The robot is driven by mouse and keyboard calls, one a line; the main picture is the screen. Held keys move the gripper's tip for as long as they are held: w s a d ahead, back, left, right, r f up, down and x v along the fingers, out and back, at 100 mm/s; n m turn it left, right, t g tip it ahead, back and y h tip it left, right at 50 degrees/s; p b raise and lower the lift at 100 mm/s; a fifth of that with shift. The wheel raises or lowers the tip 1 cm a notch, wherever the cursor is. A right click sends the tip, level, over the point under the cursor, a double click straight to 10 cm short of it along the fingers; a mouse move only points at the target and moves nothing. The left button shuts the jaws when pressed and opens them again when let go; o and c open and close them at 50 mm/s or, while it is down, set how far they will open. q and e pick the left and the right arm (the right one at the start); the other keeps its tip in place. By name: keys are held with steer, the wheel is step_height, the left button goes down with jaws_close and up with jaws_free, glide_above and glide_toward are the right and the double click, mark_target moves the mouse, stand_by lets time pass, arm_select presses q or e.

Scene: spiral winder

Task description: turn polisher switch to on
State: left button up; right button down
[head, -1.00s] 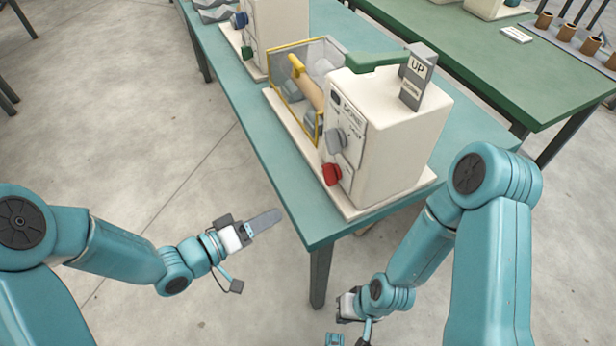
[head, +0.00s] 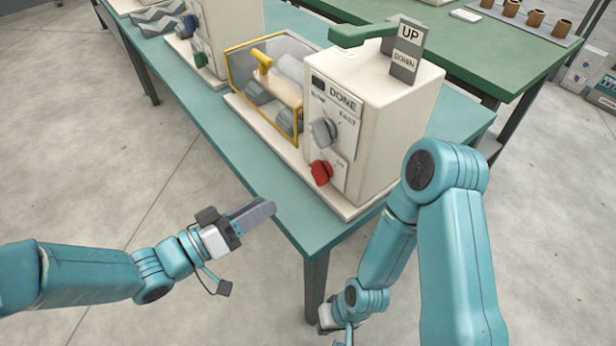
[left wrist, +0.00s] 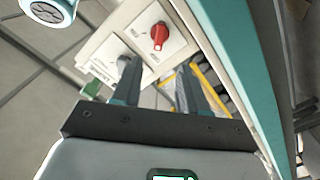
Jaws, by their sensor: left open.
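The cream polisher (head: 375,115) stands on the teal table, its front panel facing me. A red switch (head: 320,172) sits low on that panel, below a grey dial (head: 325,131) marked slow and fast. The red switch also shows in the left wrist view (left wrist: 159,36), beyond my left fingertips. My left gripper (head: 262,210) is open and empty, off the table's near edge and apart from the switch, to its lower left. My right gripper (head: 328,318) hangs low near the table leg; its jaws are too hidden to judge.
A yellow-framed clear guard (head: 262,50) adjoins the polisher on the left. A green lever (head: 362,34) and an up/down sign (head: 407,50) are on top. Another machine (head: 222,35) stands further back on the table (head: 180,92). The floor at left is clear.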

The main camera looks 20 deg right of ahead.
mark_target(314, 176)
arm_select(q)
steer(key=x, duration=1.2)
steer(key=shift+d, duration=0.35)
jaws_close()
